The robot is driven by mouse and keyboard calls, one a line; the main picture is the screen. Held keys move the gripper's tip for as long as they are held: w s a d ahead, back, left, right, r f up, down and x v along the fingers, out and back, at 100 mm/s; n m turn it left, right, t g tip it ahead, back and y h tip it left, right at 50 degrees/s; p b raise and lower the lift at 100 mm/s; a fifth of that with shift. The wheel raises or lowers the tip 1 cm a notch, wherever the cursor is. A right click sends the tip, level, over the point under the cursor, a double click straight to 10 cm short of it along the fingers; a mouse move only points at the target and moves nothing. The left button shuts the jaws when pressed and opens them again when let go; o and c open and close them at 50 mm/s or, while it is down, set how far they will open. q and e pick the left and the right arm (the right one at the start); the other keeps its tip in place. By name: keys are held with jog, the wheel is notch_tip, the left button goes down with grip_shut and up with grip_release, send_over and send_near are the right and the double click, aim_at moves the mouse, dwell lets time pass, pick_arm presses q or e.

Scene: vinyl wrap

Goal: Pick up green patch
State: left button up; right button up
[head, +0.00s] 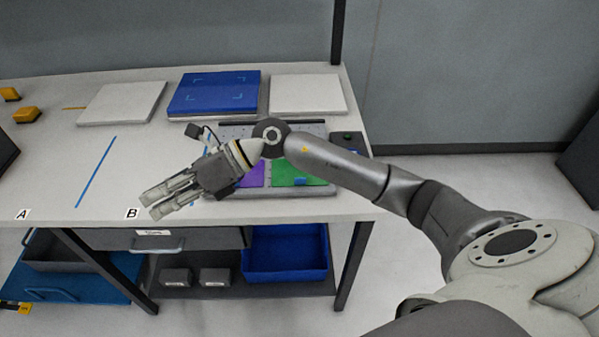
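The green patch (296,174) lies flat on a grey board (318,190) at the right front of the table, with a purple patch (252,178) to its left. My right arm passes over the board and hides part of it and the far part of the green patch. My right gripper (152,205) is left of the patches, over the table's front edge near the B label. Its two fingers point left and toward the front, with a narrow gap between them, and I see nothing held. My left gripper is not in view.
A blue panel (213,92) lies at the back between two white panels, left (120,102) and right (306,94). Yellow blocks (26,114) sit at the far left. A blue bin (285,254) stands on the lower shelf. The table's left middle is clear.

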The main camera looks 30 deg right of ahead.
jog(key=w+d+f+n+g+h, duration=0.1)
jog(key=w+d+f+n+h, duration=0.15)
jog(key=d+f+h, duration=0.5)
notch_tip(320, 180, up, 3)
jog(key=g+h, duration=0.1)
jog(key=h, duration=0.6)
send_over(296, 175)
jog(key=s+a, duration=0.2)
jog(key=f, duration=0.2)
jog(key=f+p, duration=0.1)
jog(key=f, duration=0.2)
jog(key=shift+s+d, duration=0.15)
jog(key=shift+s, duration=0.05)
notch_tip(296, 175, down, 5)
jog(key=shift+s+r+p, duration=0.15)
jog(key=shift+p, duration=0.75)
jog(key=shift+f, duration=0.5)
grip_shut()
jog(key=shift+r, duration=0.1)
